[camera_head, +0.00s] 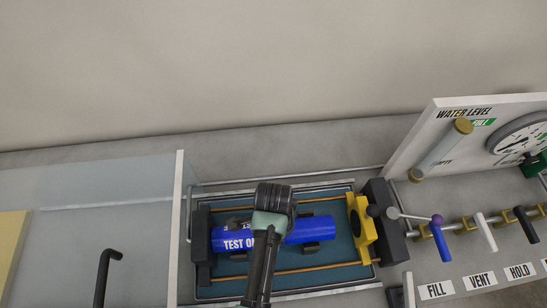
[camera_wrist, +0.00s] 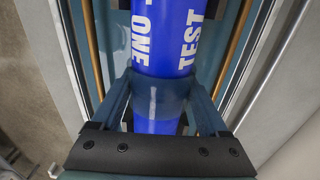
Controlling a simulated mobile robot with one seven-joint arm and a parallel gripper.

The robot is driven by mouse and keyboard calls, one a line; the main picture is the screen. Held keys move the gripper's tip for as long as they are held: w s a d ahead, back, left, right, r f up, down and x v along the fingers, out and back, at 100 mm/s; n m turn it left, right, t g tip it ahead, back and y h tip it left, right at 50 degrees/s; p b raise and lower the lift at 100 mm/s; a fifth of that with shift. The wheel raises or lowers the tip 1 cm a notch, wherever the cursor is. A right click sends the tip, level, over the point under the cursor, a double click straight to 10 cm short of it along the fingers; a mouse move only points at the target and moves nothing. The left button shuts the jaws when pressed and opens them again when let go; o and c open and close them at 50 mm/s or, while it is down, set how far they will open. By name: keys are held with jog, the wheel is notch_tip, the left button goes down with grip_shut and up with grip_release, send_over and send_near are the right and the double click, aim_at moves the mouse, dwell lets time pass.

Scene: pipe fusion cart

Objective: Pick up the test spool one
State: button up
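The test spool one is a blue cylinder (camera_head: 308,230) with white lettering, lying roughly level in dark supports on the cart's tray. In the wrist view the spool (camera_wrist: 160,110) runs through the middle between my fingers. My gripper (camera_wrist: 160,85) straddles the spool from above, one finger on each side. The fingertips are at or very near the spool's sides; I cannot tell whether they press on it. In the head view my wrist and arm hide the spool's middle and part of its lettering, and the fingers are not visible there.
A yellow clamp block (camera_head: 361,223) stands near the spool's right end, with a dark end block (camera_head: 200,235) at the left. Brown rods flank the spool. A clear panel (camera_head: 110,230) stands left; levers (camera_head: 442,243) and a gauge panel (camera_head: 440,140) stand right.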

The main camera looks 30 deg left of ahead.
jog(key=c, duration=0.7)
grip_shut()
jog(key=shift+r, duration=0.15)
